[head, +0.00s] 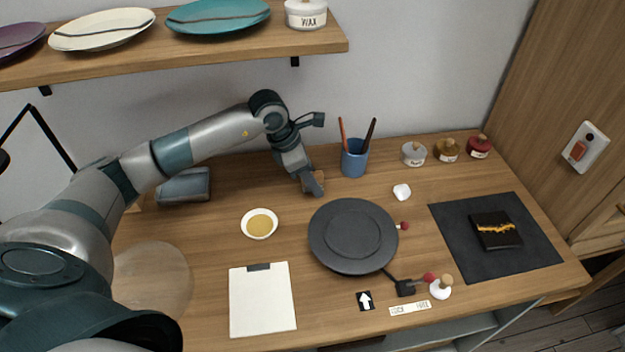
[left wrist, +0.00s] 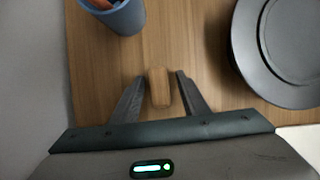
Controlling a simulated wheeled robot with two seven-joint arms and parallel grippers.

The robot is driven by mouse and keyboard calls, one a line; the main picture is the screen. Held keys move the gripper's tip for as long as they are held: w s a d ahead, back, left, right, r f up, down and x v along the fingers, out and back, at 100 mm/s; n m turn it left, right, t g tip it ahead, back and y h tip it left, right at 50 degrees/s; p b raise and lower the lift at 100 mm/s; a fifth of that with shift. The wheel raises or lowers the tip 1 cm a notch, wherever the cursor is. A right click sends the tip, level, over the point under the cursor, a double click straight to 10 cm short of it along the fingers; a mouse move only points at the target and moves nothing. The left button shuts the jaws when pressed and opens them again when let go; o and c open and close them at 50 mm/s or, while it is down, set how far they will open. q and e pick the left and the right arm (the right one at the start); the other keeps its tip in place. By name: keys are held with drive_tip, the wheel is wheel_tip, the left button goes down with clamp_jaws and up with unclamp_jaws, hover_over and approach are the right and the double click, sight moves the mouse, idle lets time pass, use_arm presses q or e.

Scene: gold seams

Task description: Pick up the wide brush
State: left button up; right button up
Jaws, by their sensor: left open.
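My left gripper (head: 313,184) points down over the back middle of the table, left of the blue cup. In the left wrist view its two fingers (left wrist: 160,77) are open, on either side of a short, rounded light-wood piece (left wrist: 159,90). Narrow gaps show between the wood and the fingers. This piece may be the wide brush's handle; no bristles show. In the head view the same brown piece (head: 319,175) is partly hidden by the gripper. The blue cup (head: 354,163) holds two thin sticks, one reddish and one dark. My right gripper is in neither view.
A dark round turntable (head: 352,238) lies just in front of the gripper. A white bowl (head: 259,213) of gold stuff sits to its left, a clipboard (head: 262,305) in front. Small jars (head: 447,150) stand at the back right. A shelf (head: 180,58) hangs above the arm.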

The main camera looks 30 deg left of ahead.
use_arm(q)
clamp_jaws()
drive_tip(key=shift+r, duration=0.15)
idle(0.4)
